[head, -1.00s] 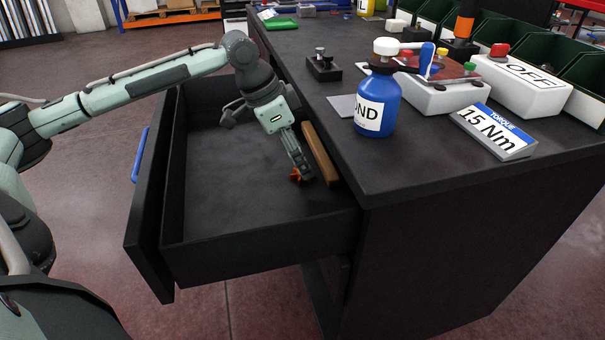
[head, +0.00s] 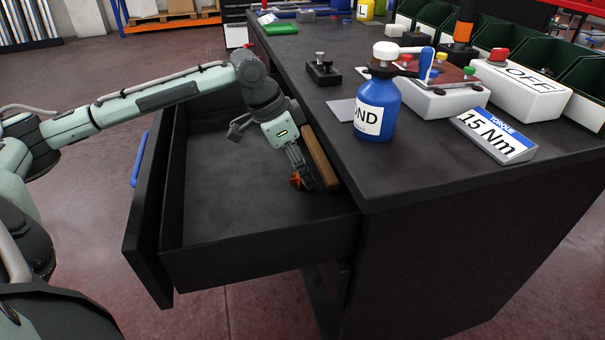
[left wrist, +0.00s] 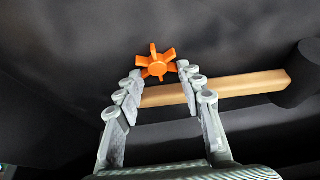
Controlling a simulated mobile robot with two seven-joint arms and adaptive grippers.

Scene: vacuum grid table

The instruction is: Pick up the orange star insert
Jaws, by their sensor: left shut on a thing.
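The orange star insert (head: 296,180) is inside the open drawer, near its right wall. In the left wrist view the star insert (left wrist: 158,65) sits between the two fingertips, its points showing above them. My left gripper (head: 303,181) reaches down into the drawer from above. Its fingers (left wrist: 161,76) are shut on the star insert. Whether the star still touches the drawer floor is hard to tell. My right gripper is not in view.
A wooden handle (head: 320,158) lies along the drawer's right side, close beside the gripper; the wrist view shows its dark head (left wrist: 300,72). The drawer front (head: 147,225) stands at left. The workbench top (head: 420,165) overhangs at right, with a blue bottle (head: 378,92).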

